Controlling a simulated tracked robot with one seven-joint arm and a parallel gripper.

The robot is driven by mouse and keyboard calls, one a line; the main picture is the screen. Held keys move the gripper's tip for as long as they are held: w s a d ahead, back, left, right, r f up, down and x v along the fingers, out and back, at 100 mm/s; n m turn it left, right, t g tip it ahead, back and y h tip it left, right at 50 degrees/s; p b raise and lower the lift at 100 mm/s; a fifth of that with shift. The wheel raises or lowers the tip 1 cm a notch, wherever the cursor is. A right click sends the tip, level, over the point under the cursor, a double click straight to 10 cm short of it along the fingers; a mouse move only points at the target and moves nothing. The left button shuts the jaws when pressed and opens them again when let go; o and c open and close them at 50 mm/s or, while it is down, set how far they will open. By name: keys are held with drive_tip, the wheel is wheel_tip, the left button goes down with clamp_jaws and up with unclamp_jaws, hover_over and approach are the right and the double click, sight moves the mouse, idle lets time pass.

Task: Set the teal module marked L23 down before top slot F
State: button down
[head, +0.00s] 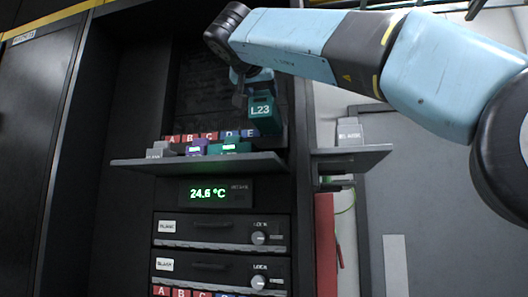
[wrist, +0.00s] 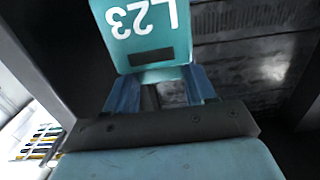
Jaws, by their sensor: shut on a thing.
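The teal module marked L23 (head: 263,112) is held in the air above the right part of the black shelf (head: 200,166). It also shows in the wrist view (wrist: 145,38), close up, with its label upside down. My gripper (wrist: 160,88) is shut on this module. In the head view, my gripper (head: 250,88) is partly hidden behind the module and my arm. Slot labels A to E (head: 209,135) show in a row behind the shelf, in red and blue. A label F is not visible in the head view; the module covers that end of the row.
A purple module (head: 197,147) and another teal module (head: 229,147) stand on the shelf, with a grey block (head: 160,150) at its left. A side shelf (head: 350,157) at right holds a grey block (head: 349,131). A 24.6 °C display (head: 216,193) sits below.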

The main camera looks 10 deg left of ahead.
sight(260, 124)
drive_tip(key=shift+s+f, duration=0.2)
drive_tip(key=shift+f, duration=4.45)
drive_tip(key=shift+f, duration=0.1)
drive_tip(key=shift+c, duration=1.9)
unclamp_jaws()
drive_tip(key=shift+a, duration=0.1)
drive_tip(key=shift+s, duration=0.1)
drive_tip(key=s, duration=1.1)
drive_tip(key=shift+s+a+r, duration=0.35)
drive_tip(key=shift+a, duration=0.1)
